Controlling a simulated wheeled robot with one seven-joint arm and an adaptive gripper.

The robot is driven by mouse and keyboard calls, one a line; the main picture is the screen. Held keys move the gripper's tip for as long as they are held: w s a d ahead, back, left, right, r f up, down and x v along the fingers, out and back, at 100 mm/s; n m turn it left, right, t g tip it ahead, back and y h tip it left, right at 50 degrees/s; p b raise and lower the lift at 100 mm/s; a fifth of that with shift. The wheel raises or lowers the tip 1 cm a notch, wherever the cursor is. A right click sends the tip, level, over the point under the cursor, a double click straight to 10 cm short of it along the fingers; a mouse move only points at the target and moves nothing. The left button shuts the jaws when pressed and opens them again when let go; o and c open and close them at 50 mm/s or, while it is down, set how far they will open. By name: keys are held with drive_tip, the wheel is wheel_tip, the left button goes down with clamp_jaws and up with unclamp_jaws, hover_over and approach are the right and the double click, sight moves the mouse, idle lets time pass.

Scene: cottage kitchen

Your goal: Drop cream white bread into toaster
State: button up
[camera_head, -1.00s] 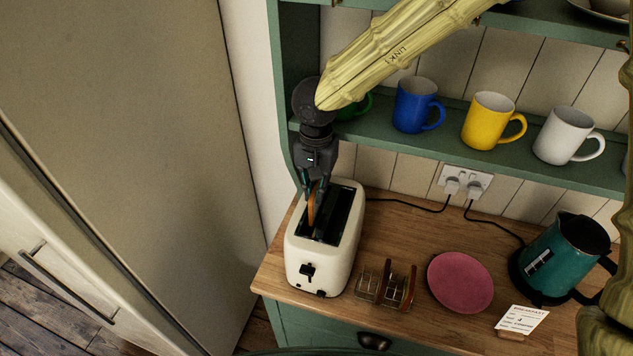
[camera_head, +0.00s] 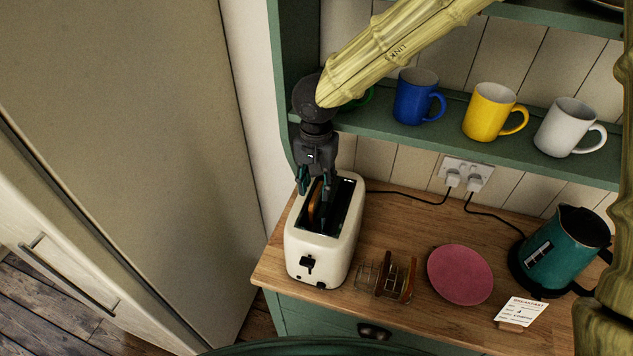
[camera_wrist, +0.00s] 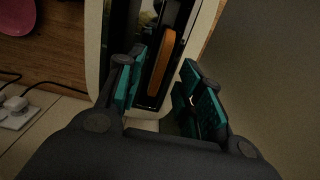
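The cream toaster (camera_head: 322,248) stands on the left end of the wooden counter, with its dark slot opening facing up. A slice of bread (camera_head: 315,202) with an orange-brown crust sits in the toaster's left slot, its upper edge showing. In the wrist view the slice (camera_wrist: 161,62) lies in the slot, ahead of my fingertips. My gripper (camera_head: 313,186) is just above the toaster's rear part. In the wrist view its teal-padded fingers (camera_wrist: 160,85) are spread apart with nothing between them.
A toast rack (camera_head: 385,278) with brown slices stands right of the toaster, then a pink plate (camera_head: 460,275), a card (camera_head: 521,311) and a teal kettle (camera_head: 565,250). Mugs, including a blue mug (camera_head: 415,97), stand on the green shelf (camera_head: 455,143) close to my arm.

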wheel_tip(320, 180, up, 8)
drive_tip(key=shift+f, duration=0.25)
idle(0.4)
idle(0.6)
